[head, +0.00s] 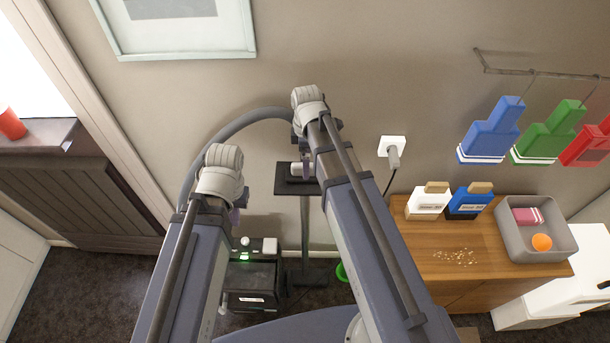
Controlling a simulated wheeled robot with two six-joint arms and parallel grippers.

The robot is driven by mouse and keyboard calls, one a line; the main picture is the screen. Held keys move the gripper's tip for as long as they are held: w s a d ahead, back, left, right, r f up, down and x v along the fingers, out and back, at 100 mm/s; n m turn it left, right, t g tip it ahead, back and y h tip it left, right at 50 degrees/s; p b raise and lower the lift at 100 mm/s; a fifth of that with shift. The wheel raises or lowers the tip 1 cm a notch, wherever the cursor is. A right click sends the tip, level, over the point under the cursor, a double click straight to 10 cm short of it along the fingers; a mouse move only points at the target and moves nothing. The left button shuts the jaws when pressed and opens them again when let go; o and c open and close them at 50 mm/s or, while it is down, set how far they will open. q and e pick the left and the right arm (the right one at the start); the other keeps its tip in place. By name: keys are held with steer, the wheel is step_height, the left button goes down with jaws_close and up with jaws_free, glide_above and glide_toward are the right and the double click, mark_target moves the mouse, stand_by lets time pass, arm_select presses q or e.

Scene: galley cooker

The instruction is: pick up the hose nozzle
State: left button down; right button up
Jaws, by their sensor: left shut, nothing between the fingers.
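A grey hose (235,125) arcs up from behind my left wrist to the right. Its far end goes behind my right wrist near the top of a dark stand (305,225). I cannot clearly make out the nozzle there. A small pale cylinder (301,169) lies on the stand's dark plate; I cannot tell whether it belongs to the hose. My left gripper (237,214) shows only in part below its wrist, shut and empty, left of the stand and apart from it.
A black machine (254,284) with a green light stands beside the stand. A plug sits in a wall socket (391,146).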

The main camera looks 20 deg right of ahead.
steer(key=shift+f, duration=0.15)
steer(key=f+b, duration=0.5)
steer(key=shift+w+a+f, duration=0.1)
steer(key=shift+w+f, duration=0.05)
steer(key=shift+w, duration=0.05)
steer(key=c, duration=1.4)
steer(key=shift+c, duration=0.2)
step_height(320, 180, up, 10)
steer(key=p, duration=1)
